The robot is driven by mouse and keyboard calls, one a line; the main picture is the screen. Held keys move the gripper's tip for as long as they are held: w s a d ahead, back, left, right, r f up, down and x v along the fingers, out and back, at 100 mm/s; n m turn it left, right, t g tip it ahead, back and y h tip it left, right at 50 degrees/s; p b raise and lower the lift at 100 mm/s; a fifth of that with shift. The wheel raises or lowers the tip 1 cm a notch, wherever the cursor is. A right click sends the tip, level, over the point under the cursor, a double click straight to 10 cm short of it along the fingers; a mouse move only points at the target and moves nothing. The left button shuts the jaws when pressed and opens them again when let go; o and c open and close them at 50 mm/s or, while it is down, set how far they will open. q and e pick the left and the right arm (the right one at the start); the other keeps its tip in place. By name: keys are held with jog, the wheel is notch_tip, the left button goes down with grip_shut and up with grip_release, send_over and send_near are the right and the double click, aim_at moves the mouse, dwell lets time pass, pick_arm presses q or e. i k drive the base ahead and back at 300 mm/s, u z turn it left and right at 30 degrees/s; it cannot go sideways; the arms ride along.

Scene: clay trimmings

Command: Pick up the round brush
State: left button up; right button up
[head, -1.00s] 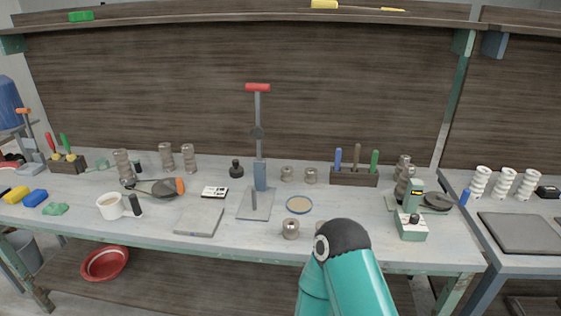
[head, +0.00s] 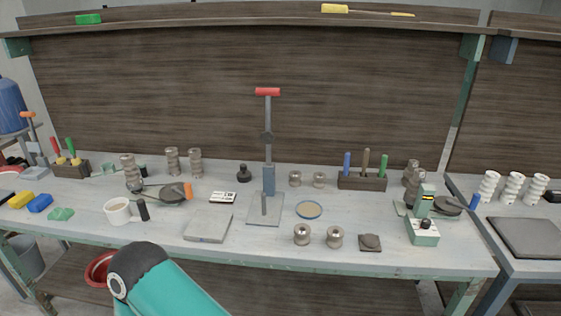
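I cannot single out a round brush with certainty. A small dark round-headed piece with a knob (head: 243,173) stands upright at the back of the bench, left of the red-handled press. A wooden rack (head: 362,181) at the back right holds upright tools with blue, brown and green handles; their lower ends are hidden. Another wooden holder (head: 72,168) at the far left has red and green handles and yellow parts. Neither gripper is in view. Only one teal arm link of mine shows, at the bottom left.
The press (head: 268,180) rises mid-bench.

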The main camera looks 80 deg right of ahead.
aim_at(346, 163)
jog(key=u, duration=0.2)
jog(key=k, duration=2.7)
jog(key=z, duration=1.35)
jog(key=i, duration=1.05)
jog(key=u, duration=0.05)
